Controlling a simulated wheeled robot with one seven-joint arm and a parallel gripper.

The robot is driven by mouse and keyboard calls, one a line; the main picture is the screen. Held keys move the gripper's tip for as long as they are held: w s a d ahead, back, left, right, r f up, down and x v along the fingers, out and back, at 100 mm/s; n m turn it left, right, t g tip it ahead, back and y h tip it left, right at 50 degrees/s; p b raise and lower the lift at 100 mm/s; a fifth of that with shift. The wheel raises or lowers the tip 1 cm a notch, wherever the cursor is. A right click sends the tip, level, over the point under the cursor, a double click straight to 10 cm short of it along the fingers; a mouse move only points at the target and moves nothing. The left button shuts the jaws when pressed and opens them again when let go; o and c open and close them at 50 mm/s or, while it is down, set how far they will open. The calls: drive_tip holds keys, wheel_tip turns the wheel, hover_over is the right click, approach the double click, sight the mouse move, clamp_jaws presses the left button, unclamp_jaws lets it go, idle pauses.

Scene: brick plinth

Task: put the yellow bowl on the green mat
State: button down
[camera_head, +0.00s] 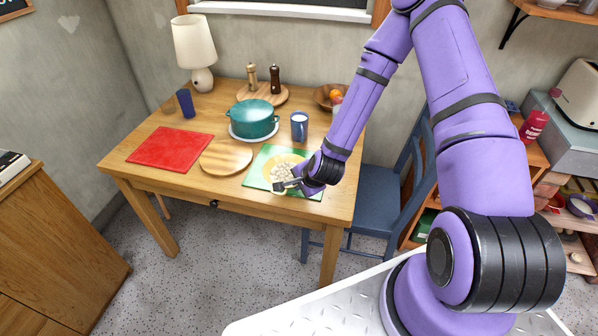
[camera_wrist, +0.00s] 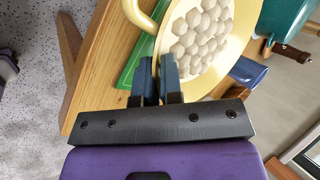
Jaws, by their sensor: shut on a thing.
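The yellow bowl (camera_wrist: 236,55) has pale hexagon shapes inside and a handle at its side in the wrist view. My gripper (camera_wrist: 158,65) is shut on the bowl's near rim. In the head view the bowl (camera_head: 267,171) is at the green mat (camera_head: 258,179), over its middle, and my gripper (camera_head: 288,184) is at its front right side. The mat's edge also shows below the bowl in the wrist view (camera_wrist: 133,69). I cannot tell whether the bowl touches the mat or is just above it.
A round wooden board (camera_head: 226,157) and a red mat (camera_head: 170,148) lie to the left. A blue mug (camera_head: 299,126) and a teal pot (camera_head: 252,121) stand behind the green mat. A wooden bowl with fruit (camera_head: 323,97) is at the back right. A blue chair (camera_head: 385,195) stands at the right.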

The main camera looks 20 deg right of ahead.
drive_tip(key=w+d, duration=0.1)
drive_tip(key=w, duration=0.1)
drive_tip(key=w+d, duration=0.1)
drive_tip(key=w, duration=0.2)
drive_tip(key=w+d+f, duration=0.1)
drive_tip(key=w, duration=0.2)
drive_tip(key=shift+w+d, duration=0.25)
drive_tip(key=shift+d, duration=0.1)
drive_tip(key=shift+w+f, duration=0.15)
drive_tip(key=shift+f, duration=1.55)
drive_tip(key=c, duration=1.3)
unclamp_jaws()
